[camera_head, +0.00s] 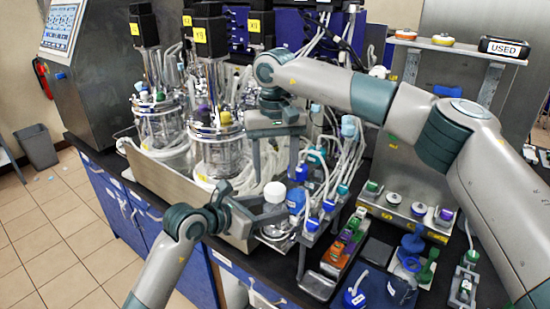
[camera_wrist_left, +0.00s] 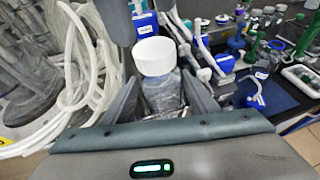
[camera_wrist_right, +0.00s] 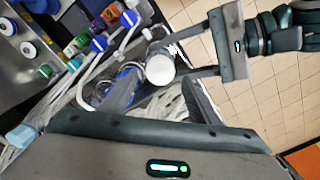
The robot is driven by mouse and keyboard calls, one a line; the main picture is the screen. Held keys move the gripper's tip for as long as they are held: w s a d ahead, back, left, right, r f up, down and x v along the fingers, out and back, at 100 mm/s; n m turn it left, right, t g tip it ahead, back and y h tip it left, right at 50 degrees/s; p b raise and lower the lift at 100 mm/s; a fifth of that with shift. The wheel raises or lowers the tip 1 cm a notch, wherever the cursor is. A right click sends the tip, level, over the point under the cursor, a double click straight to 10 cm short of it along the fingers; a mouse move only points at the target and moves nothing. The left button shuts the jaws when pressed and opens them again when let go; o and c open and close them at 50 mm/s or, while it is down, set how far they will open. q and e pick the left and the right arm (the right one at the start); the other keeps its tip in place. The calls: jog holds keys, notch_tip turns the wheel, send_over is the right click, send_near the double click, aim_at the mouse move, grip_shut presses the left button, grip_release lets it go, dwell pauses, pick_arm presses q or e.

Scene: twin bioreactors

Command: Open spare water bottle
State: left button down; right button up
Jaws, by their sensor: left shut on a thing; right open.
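A water bottle with a white cap (camera_head: 275,190) stands upright in my left gripper (camera_head: 268,209). In the left wrist view its clear body (camera_wrist_left: 164,94) is between the two fingers, below the white cap (camera_wrist_left: 153,57). My left gripper is shut on the body. My right gripper (camera_head: 275,170) is open above it, with its fingers pointing down. In the right wrist view the white cap (camera_wrist_right: 160,68) lies near the gap between the right fingers, apparently apart from them. The left gripper (camera_wrist_right: 195,50) reaches in from the right there.
Two glass bioreactors (camera_head: 217,145) with tubing stand at the left behind a metal tray wall (camera_head: 180,190). Blue-capped tubes (camera_head: 328,206) stand close right of the bottle. A metal shelf (camera_head: 410,210) with caps is farther right. Open floor (camera_head: 55,230) lies left.

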jog(key=m, duration=0.4)
jog(key=shift+r+m, duration=0.2)
jog(key=shift+m, duration=0.2)
jog(key=m, duration=0.4)
jog(key=shift+r, duration=0.2)
jog(key=m, duration=0.4)
jog(key=shift+r+m, duration=0.15)
jog(key=shift+m, duration=0.15)
jog(key=m, duration=0.4)
jog(key=shift+r, duration=0.15)
jog(key=m, duration=0.4)
jog(key=shift+r+m, duration=0.2)
jog(key=shift+m, duration=0.2)
jog(key=m, duration=0.4)
jog(key=shift+r, duration=0.15)
jog(key=m, duration=0.4)
jog(key=shift+r+m, duration=0.2)
jog(key=shift+m, duration=0.2)
jog(key=m, duration=0.5)
jog(key=shift+r+m, duration=0.2)
jog(key=shift+m, duration=0.1)
